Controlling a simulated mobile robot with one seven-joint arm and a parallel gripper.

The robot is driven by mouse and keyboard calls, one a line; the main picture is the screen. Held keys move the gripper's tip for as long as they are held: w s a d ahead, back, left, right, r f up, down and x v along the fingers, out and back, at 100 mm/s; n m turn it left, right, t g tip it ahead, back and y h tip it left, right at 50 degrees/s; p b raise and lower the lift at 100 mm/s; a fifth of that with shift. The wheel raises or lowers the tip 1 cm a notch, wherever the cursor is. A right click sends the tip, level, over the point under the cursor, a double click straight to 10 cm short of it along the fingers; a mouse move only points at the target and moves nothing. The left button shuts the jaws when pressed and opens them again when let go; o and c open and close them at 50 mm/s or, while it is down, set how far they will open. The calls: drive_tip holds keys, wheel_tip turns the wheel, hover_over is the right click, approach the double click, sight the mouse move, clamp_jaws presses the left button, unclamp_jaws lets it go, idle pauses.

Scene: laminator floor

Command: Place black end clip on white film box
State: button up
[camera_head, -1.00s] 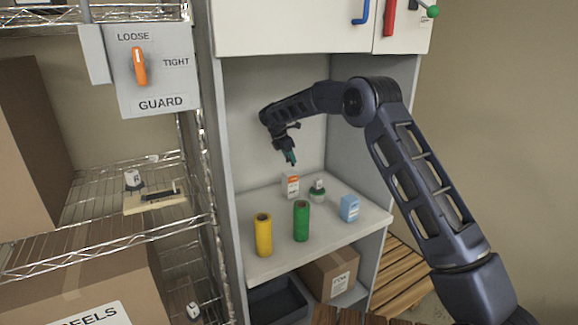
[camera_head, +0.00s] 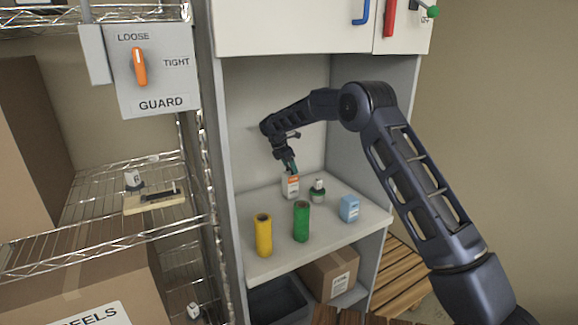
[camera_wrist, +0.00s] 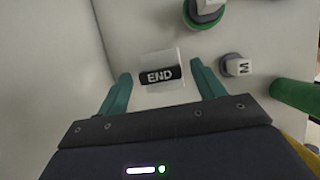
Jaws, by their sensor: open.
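In the wrist view, the black end clip (camera_wrist: 160,76), lettered END, shows against the top of a small pale box (camera_wrist: 166,56), between my fingertips. Whether it rests fully on the box I cannot tell. In the head view, a white box with an orange label (camera_head: 290,186) stands upright at the back of the cabinet shelf, and the clip is too small to make out. My gripper (camera_wrist: 160,78) is open and points down just above this box, one finger on each side of the clip. It also shows in the head view (camera_head: 290,168).
Yellow (camera_head: 263,235) and green (camera_head: 301,221) rolls stand in front on the shelf (camera_head: 285,257). A light blue box (camera_head: 349,208) and a small white-and-green item (camera_head: 317,191) stand to the right. In the wrist view, a pale piece marked M (camera_wrist: 238,66) is close to the right finger.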

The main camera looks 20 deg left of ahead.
drive_tip(key=v, duration=1.2)
drive_tip(key=shift+r, duration=0.15)
